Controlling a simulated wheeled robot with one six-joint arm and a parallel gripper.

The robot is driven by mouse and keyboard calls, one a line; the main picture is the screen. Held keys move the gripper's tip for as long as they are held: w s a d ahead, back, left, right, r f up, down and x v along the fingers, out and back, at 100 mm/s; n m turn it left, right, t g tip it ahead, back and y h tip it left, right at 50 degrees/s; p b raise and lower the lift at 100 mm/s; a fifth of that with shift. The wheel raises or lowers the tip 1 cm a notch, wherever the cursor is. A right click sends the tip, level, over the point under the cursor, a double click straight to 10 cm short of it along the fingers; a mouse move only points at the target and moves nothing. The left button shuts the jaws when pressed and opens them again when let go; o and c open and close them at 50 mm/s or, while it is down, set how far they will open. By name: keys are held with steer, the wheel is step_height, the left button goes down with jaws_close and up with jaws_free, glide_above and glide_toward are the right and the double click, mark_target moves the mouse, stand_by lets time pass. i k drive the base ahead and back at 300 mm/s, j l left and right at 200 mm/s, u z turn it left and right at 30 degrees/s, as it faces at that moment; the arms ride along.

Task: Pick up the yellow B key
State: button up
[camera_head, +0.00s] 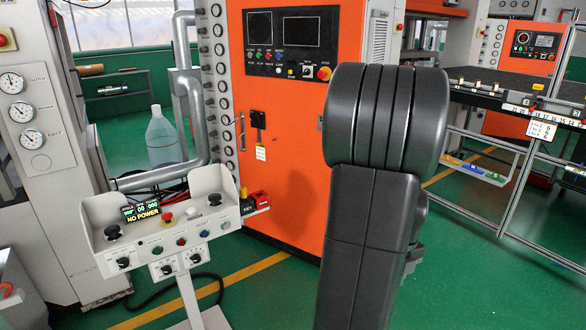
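I cannot make out a yellow B key for certain. A small yellow piece (452,159) lies on a light narrow shelf (485,173) at the right, beside small blue and green pieces; it is too small to read any letter. My dark grey arm stands large in the middle of the view. My gripper is not clearly seen; the arm hides what is behind it.
A white control console (165,233) reading "NO POWER" stands at the left front. An orange cabinet (285,120) with a dark panel is behind it. A dark-topped bench (490,92) with number labels and metal-framed panels is at the right. Green floor is open at lower right.

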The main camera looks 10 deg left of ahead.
mark_target(243, 189)
steer(key=i+l+u, duration=0.1)
steer(key=i, duration=0.3)
steer(key=i+l+u, duration=0.15)
steer(key=i, duration=0.3)
steer(key=i+l+u, duration=0.1)
steer(key=i, duration=0.3)
steer(key=i+l+u, duration=0.1)
steer(key=i+l, duration=0.15)
steer(key=i, duration=0.15)
steer(key=i+l+u, duration=0.1)
steer(key=u, duration=0.35)
steer(key=i+l+u, duration=0.2)
steer(key=u, duration=0.3)
steer(key=i+l+u, duration=0.15)
steer(key=u, duration=0.3)
steer(key=i+l+u, duration=0.1)
steer(key=l+u, duration=0.25)
steer(key=u, duration=0.15)
steer(key=i+l+u, duration=0.15)
steer(key=l+u, duration=0.3)
steer(key=i+l+u, duration=0.1)
steer(key=l+u, duration=0.15)
steer(key=u, duration=0.2)
